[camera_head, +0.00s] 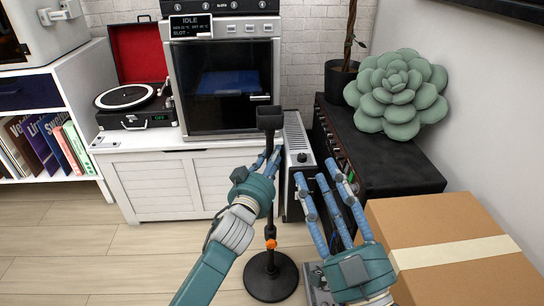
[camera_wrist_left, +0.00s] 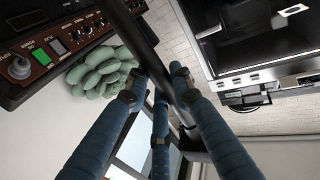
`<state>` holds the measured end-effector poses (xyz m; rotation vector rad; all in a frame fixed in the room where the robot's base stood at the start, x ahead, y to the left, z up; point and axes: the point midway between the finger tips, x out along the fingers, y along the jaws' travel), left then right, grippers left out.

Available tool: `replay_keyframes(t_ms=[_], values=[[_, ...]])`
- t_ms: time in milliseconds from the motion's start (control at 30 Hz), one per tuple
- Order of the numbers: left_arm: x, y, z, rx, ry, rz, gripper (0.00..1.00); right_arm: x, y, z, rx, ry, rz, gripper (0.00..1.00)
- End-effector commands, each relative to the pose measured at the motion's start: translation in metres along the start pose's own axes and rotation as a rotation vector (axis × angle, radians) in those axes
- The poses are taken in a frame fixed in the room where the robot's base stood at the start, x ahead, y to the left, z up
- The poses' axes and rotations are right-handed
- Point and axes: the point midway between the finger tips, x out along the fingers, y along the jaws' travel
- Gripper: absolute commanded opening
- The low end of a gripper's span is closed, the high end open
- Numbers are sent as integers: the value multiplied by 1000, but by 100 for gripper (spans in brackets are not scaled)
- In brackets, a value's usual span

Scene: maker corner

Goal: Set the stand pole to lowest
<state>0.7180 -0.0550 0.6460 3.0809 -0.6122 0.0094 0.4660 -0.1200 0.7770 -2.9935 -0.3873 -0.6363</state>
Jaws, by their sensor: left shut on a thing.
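The black stand has a round base (camera_head: 262,284) on the floor, an upright pole (camera_head: 271,205) and an orange collar (camera_head: 271,244) low on it. A dark block-shaped head (camera_head: 270,117) tops the pole. My left gripper (camera_head: 268,163) is shut on the upper pole, a little below the head. In the left wrist view the pole (camera_wrist_left: 150,50) runs diagonally between the fingers of the left gripper (camera_wrist_left: 165,85). My right gripper (camera_head: 318,178) is open and empty, to the right of the pole, with its fingers spread and pointing up and away.
A white cabinet (camera_head: 165,190) stands behind the stand, bearing a printer (camera_head: 225,85) and a red-lidded turntable (camera_head: 125,98). A black amplifier (camera_head: 395,165) with a green succulent cushion (camera_head: 396,93) and a cardboard box (camera_head: 440,225) crowd the right. The floor at left is clear.

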Motion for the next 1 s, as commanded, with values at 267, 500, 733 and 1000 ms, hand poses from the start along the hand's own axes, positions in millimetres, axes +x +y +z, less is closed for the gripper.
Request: replay_keyframes(t_ms=[267, 500, 733, 1000], values=[[-2, 0, 11, -1, -19, -1, 38, 0, 0, 1, 0, -2, 0, 40], [-1, 0, 6, 0, -10, 0, 43, 0, 0, 1, 0, -3, 0, 40], [-14, 0, 6, -2, -8, 0, 43, 0, 0, 1, 0, -4, 1, 40], [-70, 0, 7, -2, -12, 0, 43, 0, 0, 1, 0, -4, 0, 40]])
